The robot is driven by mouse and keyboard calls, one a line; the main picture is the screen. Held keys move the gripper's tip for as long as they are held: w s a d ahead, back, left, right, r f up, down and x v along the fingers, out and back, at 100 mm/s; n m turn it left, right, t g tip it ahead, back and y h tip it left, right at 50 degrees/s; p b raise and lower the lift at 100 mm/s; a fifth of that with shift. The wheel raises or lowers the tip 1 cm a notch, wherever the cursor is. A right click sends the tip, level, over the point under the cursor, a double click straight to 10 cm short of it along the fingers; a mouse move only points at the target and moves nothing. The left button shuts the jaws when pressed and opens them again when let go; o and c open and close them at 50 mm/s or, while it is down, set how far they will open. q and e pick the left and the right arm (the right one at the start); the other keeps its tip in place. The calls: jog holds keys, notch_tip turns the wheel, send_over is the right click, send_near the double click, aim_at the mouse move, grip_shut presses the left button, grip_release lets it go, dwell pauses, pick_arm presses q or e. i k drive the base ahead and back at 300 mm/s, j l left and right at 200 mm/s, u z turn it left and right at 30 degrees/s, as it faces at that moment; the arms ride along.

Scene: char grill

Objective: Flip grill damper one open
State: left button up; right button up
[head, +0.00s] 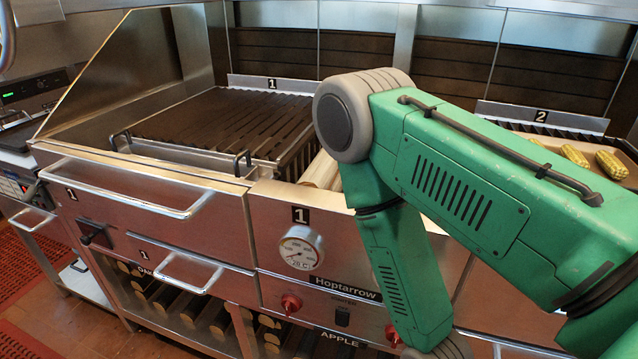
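The grill marked 1 has a steel front (215,225) with a long bar handle (130,190) and a smaller handle (190,272) below it, each beside a "1" label. A small black lever or knob (95,235) sits on the front panel at the left; it may be the damper control, but I cannot tell its setting. My green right arm comes in from the right and bends down in front of the grill, and its gripper is out of frame below. My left arm and gripper are not in view.
A round temperature gauge (301,248) and red knobs (291,303) are on the front. The grate (225,120) on top looks empty. Corn cobs (610,164) lie on grill 2 at right. Logs (170,298) are stacked below. Floor is open at lower left.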

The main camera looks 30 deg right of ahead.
aim_at(90, 233)
jog(key=i+j+z, duration=0.25)
jog(key=j+z, duration=0.2)
jog(key=j, duration=0.15)
jog(key=i+j+z, duration=0.25)
jog(key=j, duration=0.15)
jog(key=j+z, duration=0.2)
jog(key=j, duration=0.15)
